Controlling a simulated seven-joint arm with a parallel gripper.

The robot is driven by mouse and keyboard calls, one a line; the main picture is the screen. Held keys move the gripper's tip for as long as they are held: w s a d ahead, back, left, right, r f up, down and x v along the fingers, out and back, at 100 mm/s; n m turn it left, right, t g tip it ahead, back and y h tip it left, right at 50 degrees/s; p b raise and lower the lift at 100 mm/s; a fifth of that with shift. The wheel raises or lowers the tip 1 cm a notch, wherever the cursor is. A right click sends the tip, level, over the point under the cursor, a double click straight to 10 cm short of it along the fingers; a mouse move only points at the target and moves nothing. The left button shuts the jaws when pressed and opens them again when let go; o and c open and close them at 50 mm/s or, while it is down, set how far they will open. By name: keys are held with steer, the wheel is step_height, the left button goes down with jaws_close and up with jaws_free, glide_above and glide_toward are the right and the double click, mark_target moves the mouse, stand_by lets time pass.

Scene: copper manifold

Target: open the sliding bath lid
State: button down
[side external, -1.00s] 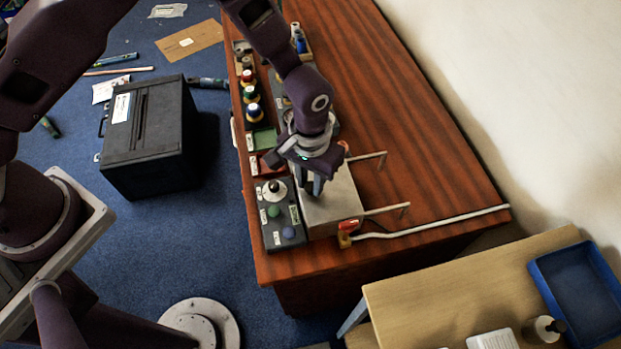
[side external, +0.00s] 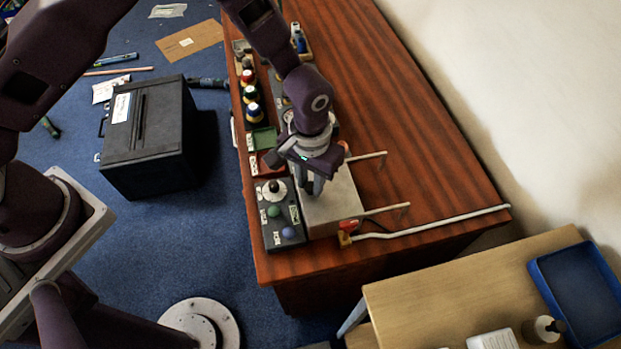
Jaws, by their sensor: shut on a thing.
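The bath is a pale metal box (side external: 336,210) near the front end of the wooden table. Its top looks like a flat grey lid (side external: 343,190), with two thin rails (side external: 385,209) reaching out to the right. My gripper (side external: 313,189) points down at the left part of the lid. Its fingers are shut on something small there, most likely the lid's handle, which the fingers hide. I cannot tell from this view whether any gap shows under the lid.
A dark control panel (side external: 279,228) with knobs stands just left of the bath. A red-handled valve (side external: 347,226) and white pipe (side external: 440,223) lie at its front right. The table's right side is clear.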

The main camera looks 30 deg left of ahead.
steer(key=shift+w, duration=0.1)
steer(key=w+d, duration=0.7)
steer(key=c, duration=1.2)
jaws_free()
steer(key=shift+s, duration=0.1)
step_height(320, 180, up, 7)
steer(key=shift+r, duration=0.1)
